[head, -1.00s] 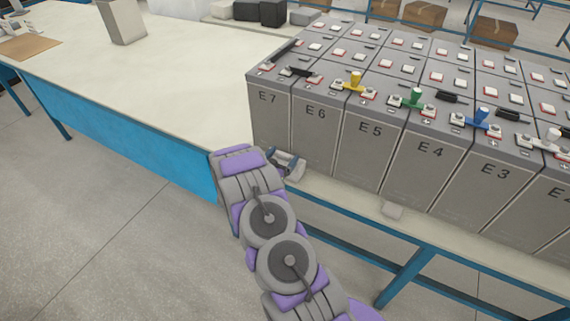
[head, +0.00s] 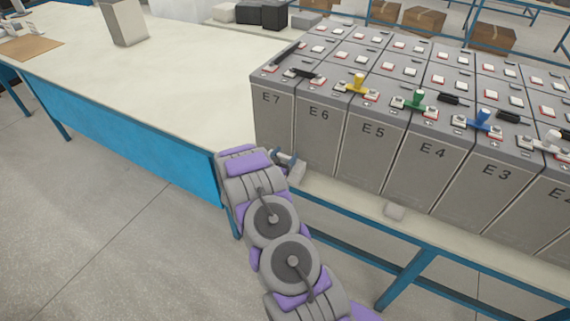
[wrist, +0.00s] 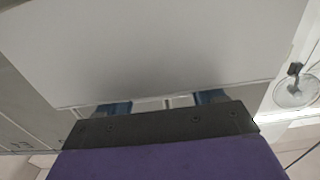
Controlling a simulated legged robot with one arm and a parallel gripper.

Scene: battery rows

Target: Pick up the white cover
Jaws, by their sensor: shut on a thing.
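My gripper (head: 286,158) is beside the front of battery E7, near the table's front edge. It is shut on the white cover (head: 297,173), a small pale piece partly hidden by my gripper and arm. In the wrist view the white cover (wrist: 165,50) is a broad, pale flat face across the upper picture, right in front of my blue fingers (wrist: 162,103). The fingertips are hidden behind it. I cannot tell whether the cover still touches the table.
Tall grey batteries (head: 372,150) stand in rows on the right, with coloured connectors on top. The white tabletop (head: 180,70) to the left is largely clear. A grey box (head: 123,22) stands farther back.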

